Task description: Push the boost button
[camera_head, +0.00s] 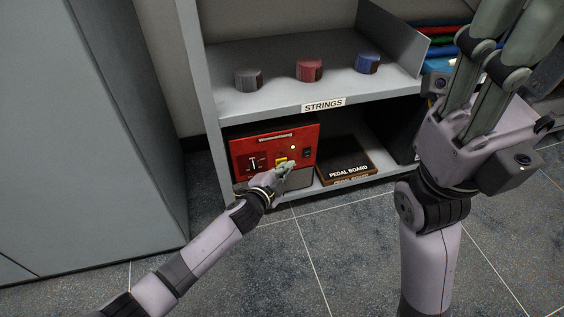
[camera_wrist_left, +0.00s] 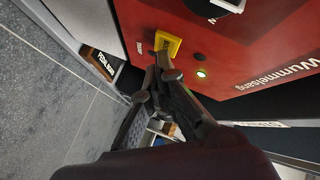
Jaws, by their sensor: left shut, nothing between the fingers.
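A red device (camera_head: 240,148) stands on the lower shelf with its front panel facing me. A yellow button (camera_head: 281,160) sits low on the panel; it also shows in the left wrist view (camera_wrist_left: 167,42). Small print beside it is too blurred to read. My left gripper (camera_head: 286,169) is shut and empty, right at the yellow button. In the left wrist view its fingertips (camera_wrist_left: 164,60) meet the button's lower edge; I cannot tell whether it is pressed. My right gripper (camera_head: 515,35) is raised at the upper right, its fingertips cut off by the frame.
A lit indicator (camera_wrist_left: 201,73) glows near the button. A dark switch (camera_head: 306,153) and a slider (camera_head: 253,163) flank it. A dark box labelled PEDAL BOARD (camera_head: 345,160) lies to the right. The STRINGS shelf (camera_head: 285,93) overhangs the device. A grey cabinet (camera_head: 80,120) stands left.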

